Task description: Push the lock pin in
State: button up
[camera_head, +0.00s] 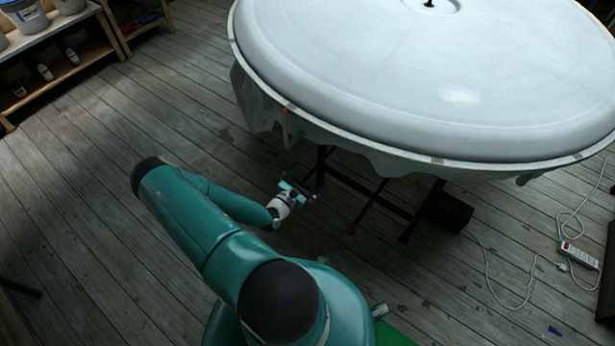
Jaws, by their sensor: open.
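A large round white plaster mould (430,70) sits on a dark metal stand (375,187), with grey cloth hanging under its rim. I cannot clearly make out the lock pin. My gripper (300,189) is open, small in the picture, below the rim and close to the left stand leg. I see nothing held; contact with the leg cannot be told.
Grey plank floor (90,200) is clear to the left. A shelf with buckets and bottles (60,60) stands at the upper left. A power strip (578,256) with a white cable lies at the right. A dark cylinder (450,212) is at the stand's right foot.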

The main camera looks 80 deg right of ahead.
jog(key=c, duration=1.3)
jog(key=shift+r, duration=2.3)
jog(key=o, duration=1.3)
jog(key=v, duration=1.3)
jog(key=shift+w+a, duration=0.15)
jog(key=shift+a, duration=0.15)
